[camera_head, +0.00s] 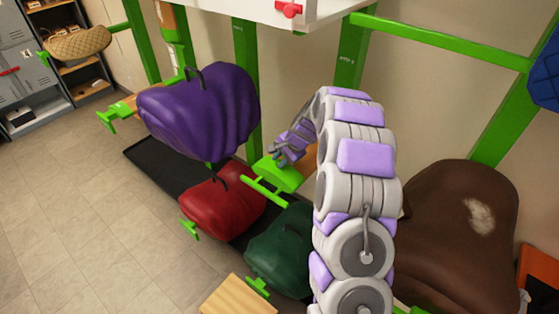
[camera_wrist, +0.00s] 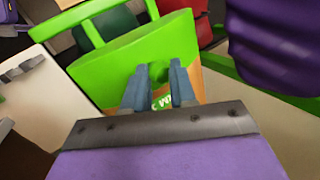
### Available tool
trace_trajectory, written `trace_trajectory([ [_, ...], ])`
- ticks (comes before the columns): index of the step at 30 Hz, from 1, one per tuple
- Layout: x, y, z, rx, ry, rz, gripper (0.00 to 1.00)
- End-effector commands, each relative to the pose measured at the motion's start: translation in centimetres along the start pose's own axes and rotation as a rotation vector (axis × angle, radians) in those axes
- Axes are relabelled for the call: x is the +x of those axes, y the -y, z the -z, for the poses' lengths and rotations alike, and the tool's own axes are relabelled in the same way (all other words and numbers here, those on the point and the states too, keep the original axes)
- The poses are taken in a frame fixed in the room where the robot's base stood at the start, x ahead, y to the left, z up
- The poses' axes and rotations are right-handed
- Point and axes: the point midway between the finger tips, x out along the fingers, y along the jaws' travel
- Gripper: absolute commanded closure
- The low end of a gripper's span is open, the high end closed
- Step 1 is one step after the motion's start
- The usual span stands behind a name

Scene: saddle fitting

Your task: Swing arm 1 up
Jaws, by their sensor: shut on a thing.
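My gripper (camera_head: 277,155) is at a bright green swing arm (camera_head: 284,180) with a wooden part behind it and a crossbar at its front end. The arm stands out from a green post (camera_head: 245,85), roughly level.
A purple covered saddle (camera_head: 200,110) is on a rack at left, with a red one (camera_head: 222,200) and a dark green one (camera_head: 282,250) lower down. A brown saddle-like form (camera_head: 460,235) is at right. A white shelf (camera_head: 260,12) is above. The tiled floor at left is clear.

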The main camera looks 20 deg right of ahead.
Motion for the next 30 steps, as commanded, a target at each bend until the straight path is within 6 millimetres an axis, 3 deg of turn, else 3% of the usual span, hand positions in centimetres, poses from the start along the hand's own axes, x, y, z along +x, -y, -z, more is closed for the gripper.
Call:
trace_trajectory([
  [5,-0.1,0.1,0.3,0.002,-0.006,0.006,1.00],
  [6,-0.1,0.1,0.3,0.002,-0.006,0.006,0.70],
  [13,-0.2,0.0,0.0,0.001,-0.004,0.004,0.49],
  [23,-0.6,0.0,-0.2,-0.001,-0.004,0.003,0.49],
  [30,-4.5,-0.1,0.0,0.000,-0.004,0.006,0.49],
])
